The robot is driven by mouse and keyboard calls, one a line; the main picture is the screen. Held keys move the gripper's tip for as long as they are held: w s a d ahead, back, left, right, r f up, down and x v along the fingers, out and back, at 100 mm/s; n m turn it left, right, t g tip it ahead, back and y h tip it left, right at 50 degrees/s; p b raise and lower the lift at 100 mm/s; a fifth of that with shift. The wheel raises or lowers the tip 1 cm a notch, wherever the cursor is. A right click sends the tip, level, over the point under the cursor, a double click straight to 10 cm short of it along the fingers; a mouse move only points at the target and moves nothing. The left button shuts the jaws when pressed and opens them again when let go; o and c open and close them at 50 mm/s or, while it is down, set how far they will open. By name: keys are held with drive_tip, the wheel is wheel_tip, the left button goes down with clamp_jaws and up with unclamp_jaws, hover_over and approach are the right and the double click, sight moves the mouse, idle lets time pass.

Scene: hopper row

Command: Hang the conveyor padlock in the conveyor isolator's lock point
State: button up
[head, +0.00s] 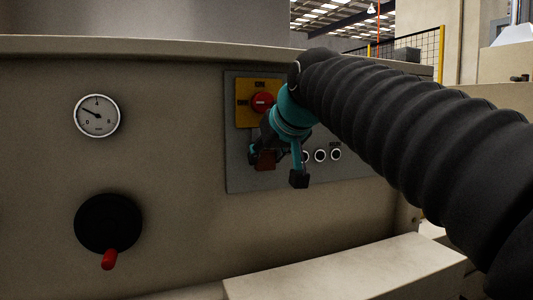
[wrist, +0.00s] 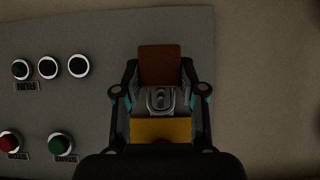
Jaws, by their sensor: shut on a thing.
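The conveyor isolator (head: 243,114) is a yellow plate with a red round knob on the grey panel. Its yellow lower part (wrist: 160,130) shows in the wrist view. My gripper (head: 275,167) is at the panel just below the isolator, its fingers on either side of a red-brown padlock (head: 265,160). In the wrist view, the padlock body (wrist: 160,62) sits between the fingers. Grey metal (wrist: 160,100) with a small dark opening lies between the body and the yellow plate. I cannot tell whether the shackle passes through the lock point.
Several dark round indicators with pale rims (head: 320,156) sit right of my gripper. The wrist view shows a red button (wrist: 9,141) and a green button (wrist: 60,144). A gauge (head: 97,116) and a black hub with a red handle (head: 108,224) are left. A pale ledge (head: 345,272) projects below.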

drive_tip(key=shift+w+a, duration=0.1)
drive_tip(key=shift+w, duration=0.15)
drive_tip(key=shift+f, duration=0.35)
idle(0.8)
drive_tip(key=o, duration=1.3)
drive_tip(key=shift+c, duration=0.2)
drive_tip(key=v, duration=1.2)
